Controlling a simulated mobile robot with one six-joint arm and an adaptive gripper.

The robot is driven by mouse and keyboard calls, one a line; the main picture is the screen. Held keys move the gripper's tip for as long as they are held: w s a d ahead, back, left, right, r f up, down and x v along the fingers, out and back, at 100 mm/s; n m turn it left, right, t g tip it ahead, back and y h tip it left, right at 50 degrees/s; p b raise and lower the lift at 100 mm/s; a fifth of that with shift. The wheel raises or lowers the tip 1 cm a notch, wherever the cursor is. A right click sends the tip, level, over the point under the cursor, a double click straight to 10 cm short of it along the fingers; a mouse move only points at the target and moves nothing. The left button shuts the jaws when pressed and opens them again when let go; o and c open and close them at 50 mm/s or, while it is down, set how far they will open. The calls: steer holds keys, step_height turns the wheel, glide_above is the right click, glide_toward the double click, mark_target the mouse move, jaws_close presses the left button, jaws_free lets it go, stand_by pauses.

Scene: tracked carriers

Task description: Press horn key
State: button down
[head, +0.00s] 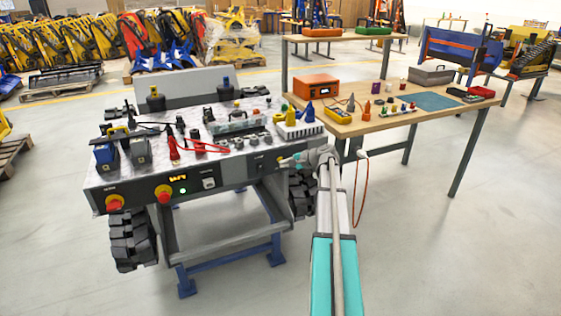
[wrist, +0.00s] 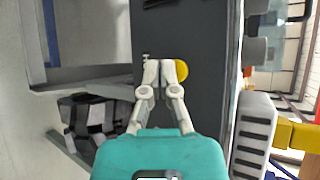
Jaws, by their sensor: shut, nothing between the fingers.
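The horn key appears to be the round yellow button (wrist: 182,70) on the dark front panel (wrist: 185,25) in the wrist view. Small pale lettering beside it is too small to read. My gripper (wrist: 165,66) is shut and empty, its fingertips overlapping the left part of the button in this view. I cannot tell whether they touch it. In the head view my gripper (head: 288,161) is at the right end of the carrier's front panel (head: 232,176), and a small yellow spot shows at its tip.
The panel also bears red knobs on yellow rings (head: 164,193), a lit display and a green light. Levers, connectors and a white block (head: 299,129) crowd the top. A black tracked wheel (head: 302,190) is below my gripper. A wooden workbench (head: 380,122) with tools stands right.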

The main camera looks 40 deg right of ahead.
steer(key=shift+s, duration=0.35)
steer(key=shift+s+a, duration=0.2)
steer(key=shift+s, duration=0.6)
steer(key=shift+s+a, duration=0.2)
steer(key=shift+s, duration=0.55)
steer(key=shift+s+a, duration=0.2)
steer(key=shift+s, duration=0.6)
stand_by(1.5)
